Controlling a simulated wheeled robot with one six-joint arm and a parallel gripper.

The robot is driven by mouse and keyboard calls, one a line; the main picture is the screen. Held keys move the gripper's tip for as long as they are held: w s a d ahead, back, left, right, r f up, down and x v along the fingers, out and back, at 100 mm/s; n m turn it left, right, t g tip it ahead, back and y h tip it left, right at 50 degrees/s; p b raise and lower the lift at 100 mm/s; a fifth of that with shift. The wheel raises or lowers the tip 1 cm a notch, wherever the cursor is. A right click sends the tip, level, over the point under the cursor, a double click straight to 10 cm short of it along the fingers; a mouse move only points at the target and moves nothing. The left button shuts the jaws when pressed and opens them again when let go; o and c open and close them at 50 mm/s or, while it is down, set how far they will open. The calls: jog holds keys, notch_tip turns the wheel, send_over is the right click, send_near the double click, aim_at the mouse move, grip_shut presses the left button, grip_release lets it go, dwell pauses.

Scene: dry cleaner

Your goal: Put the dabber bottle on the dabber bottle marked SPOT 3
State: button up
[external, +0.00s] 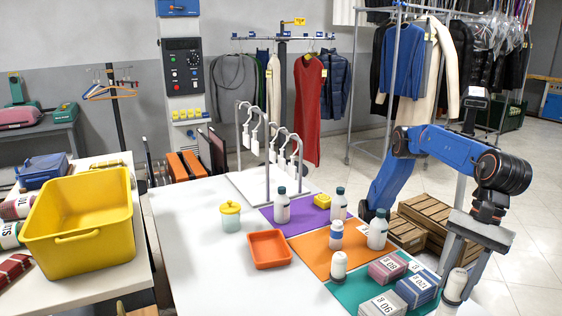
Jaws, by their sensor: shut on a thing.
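My gripper (461,278) is at the lower right, pointing down, with its fingers shut on a white dabber bottle (455,285). The held bottle has a dark band around it and is cut off by the bottom edge of the picture. A similar white dabber bottle with a dark band (339,266) stands upright at the front of the orange mat, left of my gripper and apart from it. A white bottle with blue (336,237) stands just behind that one. I cannot read SPOT 3 on any bottle.
Label-wrapped bundles (387,268) lie on the teal mat (345,291) between my gripper and the standing bottle. Dark-capped bottles (377,232) stand behind. An orange tray (270,249) and a yellow-lidded jar (230,217) are left. The white table's (215,285) front left is clear.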

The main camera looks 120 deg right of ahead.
jog(key=shift+f, duration=0.1)
jog(key=o, duration=1.2)
jog(key=shift+v, duration=6.15)
